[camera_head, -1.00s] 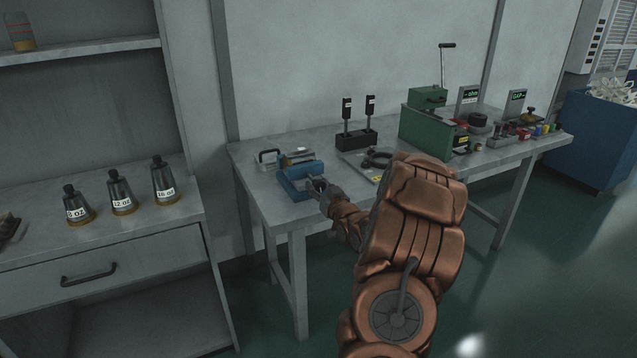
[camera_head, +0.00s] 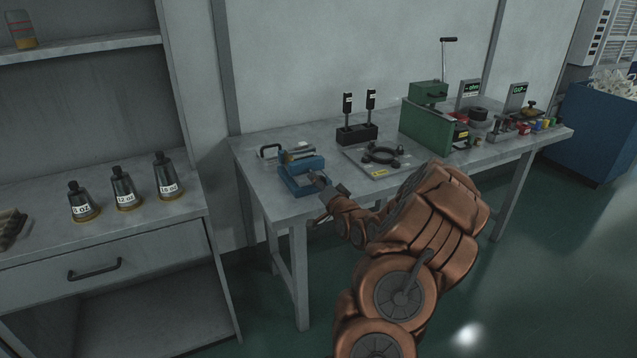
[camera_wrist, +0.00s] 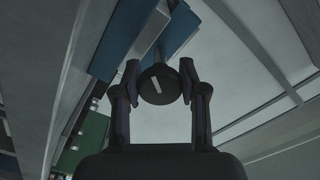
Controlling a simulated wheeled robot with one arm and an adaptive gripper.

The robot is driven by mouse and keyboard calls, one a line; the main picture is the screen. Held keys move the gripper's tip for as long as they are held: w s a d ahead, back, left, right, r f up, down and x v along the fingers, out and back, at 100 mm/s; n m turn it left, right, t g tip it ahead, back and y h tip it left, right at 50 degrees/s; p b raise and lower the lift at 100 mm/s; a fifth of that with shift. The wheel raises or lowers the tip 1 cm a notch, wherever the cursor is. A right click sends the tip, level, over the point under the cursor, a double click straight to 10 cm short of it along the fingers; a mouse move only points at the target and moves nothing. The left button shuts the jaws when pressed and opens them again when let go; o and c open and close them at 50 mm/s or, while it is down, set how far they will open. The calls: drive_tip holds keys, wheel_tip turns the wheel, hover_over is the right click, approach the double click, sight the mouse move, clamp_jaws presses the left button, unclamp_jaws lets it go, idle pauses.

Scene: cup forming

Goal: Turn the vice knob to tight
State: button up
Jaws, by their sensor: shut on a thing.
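The blue vice (camera_head: 299,172) sits at the left front part of the workbench. It also shows in the wrist view (camera_wrist: 180,32) above the fingers. The dark round vice knob (camera_wrist: 159,85) carries a pale line mark, which leans slightly off the finger direction in the wrist view. My gripper (camera_wrist: 159,82) is shut on the knob, one finger on each side of it. In the head view my gripper (camera_head: 318,181) reaches the vice's front from the right; the knob is mostly hidden there.
The workbench (camera_head: 262,191) also holds a plate with a dark ring (camera_head: 380,154), a black block with two upright handles (camera_head: 357,134) and a green press (camera_head: 426,126). Labelled cones (camera_head: 122,189) stand on the shelf unit at left. Floor at right is open.

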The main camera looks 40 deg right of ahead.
drive_tip(key=shift+m, duration=0.5)
drive_tip(key=o, duration=1.1)
drive_tip(key=shift+o, duration=0.2)
drive_tip(key=v, duration=0.7)
drive_tip(key=shift+s, duration=0.2)
drive_tip(key=shift+a, duration=0.1)
